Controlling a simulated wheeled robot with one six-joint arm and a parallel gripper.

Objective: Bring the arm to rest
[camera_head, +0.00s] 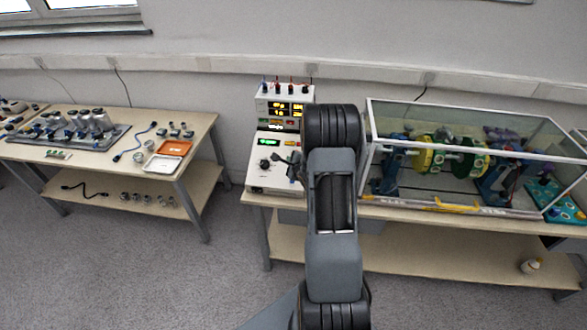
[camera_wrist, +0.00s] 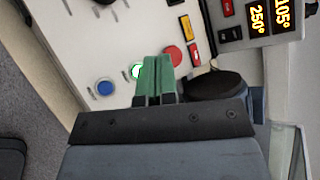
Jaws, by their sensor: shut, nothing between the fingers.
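My arm rises in the middle of the head view, in front of the right bench, and partly covers the control unit (camera_head: 270,170). My gripper (camera_wrist: 158,65) shows in the wrist view with its green fingers together and nothing between them. The fingers point at the panel of the control unit (camera_wrist: 145,25). A blue button (camera_wrist: 105,88) is further left. I cannot tell whether the fingers touch the panel.
A glass-walled case (camera_head: 450,200) with a rotor rig stands right of my arm on the bench. A left table (camera_head: 95,155) holds sensors, cables and an orange tray (camera_head: 173,148). Grey floor (camera_head: 150,270) is open between the benches.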

